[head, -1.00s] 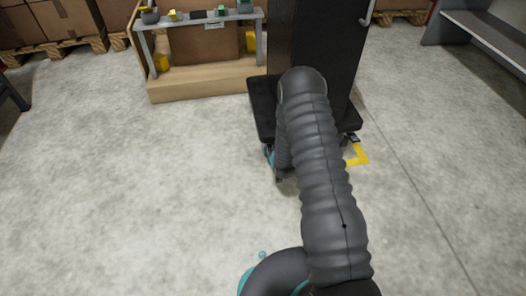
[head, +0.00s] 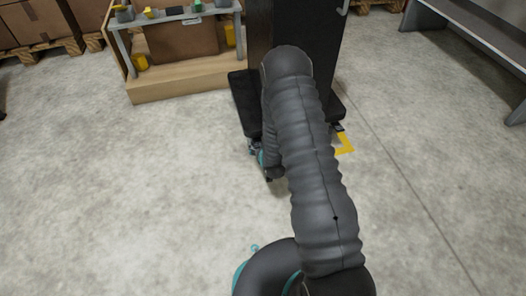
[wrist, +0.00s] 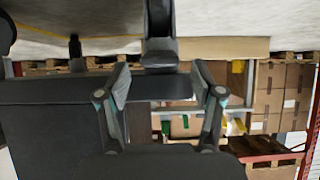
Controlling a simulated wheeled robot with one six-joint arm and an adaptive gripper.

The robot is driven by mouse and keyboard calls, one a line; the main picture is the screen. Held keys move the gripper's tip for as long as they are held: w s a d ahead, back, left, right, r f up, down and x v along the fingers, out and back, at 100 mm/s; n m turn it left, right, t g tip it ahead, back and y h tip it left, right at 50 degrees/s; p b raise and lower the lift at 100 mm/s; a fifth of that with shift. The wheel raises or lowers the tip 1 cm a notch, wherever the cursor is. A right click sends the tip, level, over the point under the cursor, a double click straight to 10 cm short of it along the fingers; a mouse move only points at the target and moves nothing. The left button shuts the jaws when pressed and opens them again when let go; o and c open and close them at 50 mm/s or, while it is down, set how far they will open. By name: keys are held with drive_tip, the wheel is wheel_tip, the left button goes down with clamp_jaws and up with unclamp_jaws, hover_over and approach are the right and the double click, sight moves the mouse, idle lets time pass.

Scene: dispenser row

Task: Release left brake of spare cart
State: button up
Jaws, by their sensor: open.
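The spare cart is a tall black body (head: 260,30) on a flat dark base (head: 242,105), partly hidden behind my arm in the head view. My gripper (head: 264,165) is mostly hidden there, low by the base's left front corner. In the wrist view, which looks upside down, my gripper (wrist: 160,92) has its two fingers spread and nothing held. A dark grey pedal-like part (wrist: 159,55), which may be the left brake, hangs by the gap between the fingertips. I cannot tell if they touch. The dark cart base (wrist: 50,90) runs behind the fingers.
A wooden stand (head: 185,85) with a rack of small coloured items is left of the cart. A grey bench (head: 470,35) is at upper right. The floor at left and front is clear.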

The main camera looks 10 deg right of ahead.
drive_tip(key=v, duration=0.6)
idle(0.4)
